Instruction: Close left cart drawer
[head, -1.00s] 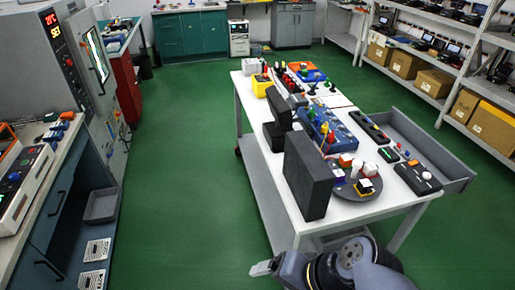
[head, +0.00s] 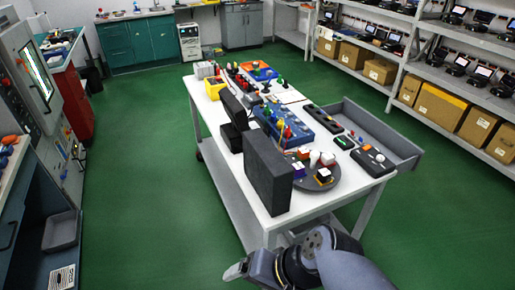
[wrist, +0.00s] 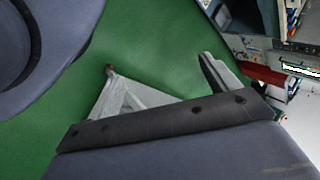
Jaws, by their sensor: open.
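The white-topped cart (head: 212,120) stands in the middle of the head view. A grey drawer (head: 404,148) is pulled out from its right side, showing its hollow inside; its outer front faces right. My gripper (head: 236,270) is low in the head view, in front of the cart's near end, well apart from the drawer. In the wrist view my gripper (wrist: 160,82) is open with nothing between its fingers, over green floor. The drawer cannot be made out in the wrist view.
A tall dark panel (head: 268,175) and a round grey tray (head: 330,182) are on the cart top. A bench with an open grey bin (head: 62,230) is at left. Shelves with cardboard boxes (head: 440,105) line the right. Green floor is clear on both sides of the cart.

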